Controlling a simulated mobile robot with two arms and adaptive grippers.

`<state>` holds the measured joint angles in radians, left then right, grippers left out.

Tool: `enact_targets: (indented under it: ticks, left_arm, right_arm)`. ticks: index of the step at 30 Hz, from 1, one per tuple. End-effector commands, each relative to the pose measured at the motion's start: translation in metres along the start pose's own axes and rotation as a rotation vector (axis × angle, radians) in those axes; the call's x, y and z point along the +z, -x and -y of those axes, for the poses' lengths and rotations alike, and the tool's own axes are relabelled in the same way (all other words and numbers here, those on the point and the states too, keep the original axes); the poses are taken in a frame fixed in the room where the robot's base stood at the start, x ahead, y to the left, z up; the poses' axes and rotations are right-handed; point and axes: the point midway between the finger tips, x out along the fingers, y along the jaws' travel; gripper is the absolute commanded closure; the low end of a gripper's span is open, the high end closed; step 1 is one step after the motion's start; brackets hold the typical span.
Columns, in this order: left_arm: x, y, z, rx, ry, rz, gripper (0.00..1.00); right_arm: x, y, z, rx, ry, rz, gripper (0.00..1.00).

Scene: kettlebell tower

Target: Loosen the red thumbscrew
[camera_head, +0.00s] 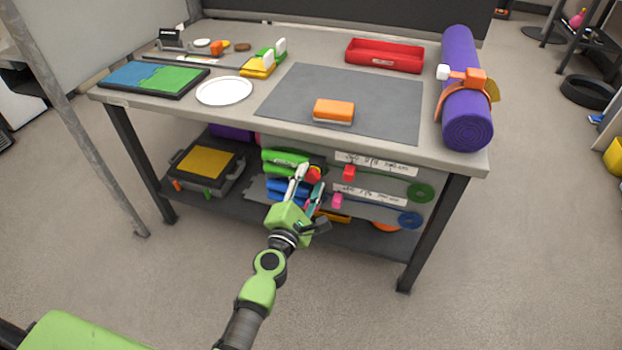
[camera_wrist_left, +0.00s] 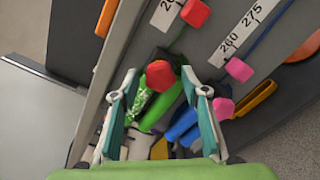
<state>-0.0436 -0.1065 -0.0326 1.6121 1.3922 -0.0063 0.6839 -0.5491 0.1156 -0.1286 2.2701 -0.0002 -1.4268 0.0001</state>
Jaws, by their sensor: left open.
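My left gripper (camera_head: 307,180) reaches to the shelf under the workbench. In the left wrist view its two fingers (camera_wrist_left: 158,76) stand wide apart, with nothing clamped between them. A red knob, which looks like the red thumbscrew (camera_wrist_left: 160,75), shows in the gap between the fingertips. In the head view the red thumbscrew (camera_head: 314,174) is partly covered by the fingers. I cannot tell whether a finger touches it. Green grips (camera_wrist_left: 160,104) and blue grips (camera_wrist_left: 182,125) lie behind it. My right gripper is not in view.
Another red knob (camera_head: 349,172) and a pink knob (camera_head: 337,201) sit on the labelled panels to the right. The bench top (camera_head: 240,135) overhangs the shelf. A black case with a yellow lid (camera_head: 206,162) stands on the shelf's left. The floor in front is clear.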

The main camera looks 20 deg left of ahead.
Motion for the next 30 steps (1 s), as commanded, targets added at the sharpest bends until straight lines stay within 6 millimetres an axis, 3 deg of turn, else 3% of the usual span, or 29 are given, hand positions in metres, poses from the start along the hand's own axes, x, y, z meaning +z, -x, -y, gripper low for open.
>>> enact_targets:
  ticks: [16, 30]
  left_arm:
    - [-0.001, 0.055, 0.001, -0.001, -0.003, -0.002, 0.58]
    - [-0.001, 0.063, 0.001, -0.001, -0.004, -0.001, 0.58]
  right_arm:
    - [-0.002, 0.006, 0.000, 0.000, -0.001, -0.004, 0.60]
    - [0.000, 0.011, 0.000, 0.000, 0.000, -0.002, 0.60]
